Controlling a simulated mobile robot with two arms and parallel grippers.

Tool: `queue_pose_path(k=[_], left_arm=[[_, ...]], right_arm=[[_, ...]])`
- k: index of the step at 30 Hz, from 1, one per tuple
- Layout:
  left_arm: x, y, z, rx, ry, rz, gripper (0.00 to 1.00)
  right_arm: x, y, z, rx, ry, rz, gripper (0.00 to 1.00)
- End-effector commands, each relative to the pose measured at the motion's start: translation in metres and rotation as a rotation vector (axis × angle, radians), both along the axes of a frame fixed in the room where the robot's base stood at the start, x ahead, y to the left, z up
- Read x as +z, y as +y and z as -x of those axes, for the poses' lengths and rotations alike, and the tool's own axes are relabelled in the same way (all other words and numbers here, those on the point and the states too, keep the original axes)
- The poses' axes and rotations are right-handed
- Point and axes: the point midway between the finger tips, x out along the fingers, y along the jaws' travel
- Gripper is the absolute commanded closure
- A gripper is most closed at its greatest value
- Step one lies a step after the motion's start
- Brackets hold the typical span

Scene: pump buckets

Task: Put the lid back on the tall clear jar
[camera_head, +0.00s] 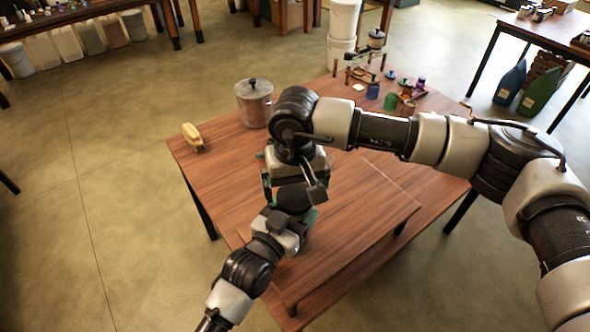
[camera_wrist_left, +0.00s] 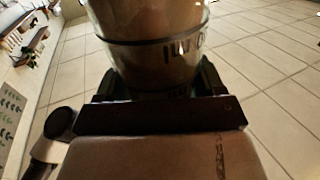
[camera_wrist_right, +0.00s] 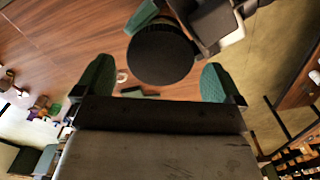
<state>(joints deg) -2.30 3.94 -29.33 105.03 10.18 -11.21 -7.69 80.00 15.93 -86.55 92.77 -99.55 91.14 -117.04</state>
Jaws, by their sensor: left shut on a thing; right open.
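My left gripper (camera_head: 297,214) is shut on a clear jar (camera_wrist_left: 155,45) with brownish contents, dark bands and dark lettering, seen close up in the left wrist view. A black round lid-like disc (camera_wrist_right: 160,55) shows in the right wrist view, between and beyond the fingers of my right gripper (camera_wrist_right: 155,85). The right gripper is open, with green finger pads on either side, apart from the disc. In the head view the dark round thing (camera_head: 293,198) sits between the two grippers, above the table. I cannot tell whether the disc rests on the jar.
The wooden table (camera_head: 215,165) holds a lidded metal pot (camera_head: 253,104), a yellowish brush (camera_head: 192,137) and several small coloured containers (camera_head: 390,100) at the back right. A raised wooden board (camera_head: 370,205) lies below my arms. White buckets (camera_head: 342,25) stand behind.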

Motion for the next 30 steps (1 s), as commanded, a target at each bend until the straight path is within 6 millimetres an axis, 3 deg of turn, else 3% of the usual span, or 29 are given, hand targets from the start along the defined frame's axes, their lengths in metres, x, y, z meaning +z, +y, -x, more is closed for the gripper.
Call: queue_pose_path(k=[6,15,25,30], left_arm=[[0.001,0.0,0.0,0.0,0.0,0.001,0.97],[0.001,0.0,0.0,0.0,0.0,0.001,0.97],[0.0,0.0,0.0,0.0,0.0,0.001,0.97],[0.001,0.0,0.0,0.0,0.0,0.001,0.97]], right_arm=[[-0.018,0.0,0.0,0.0,0.001,0.0,0.02],[-0.02,0.0,0.0,0.0,0.0,0.0,0.02],[-0.02,0.0,0.0,0.0,0.0,0.0,0.51],[-0.02,0.0,0.0,-0.064,0.0,0.0,0.51]])
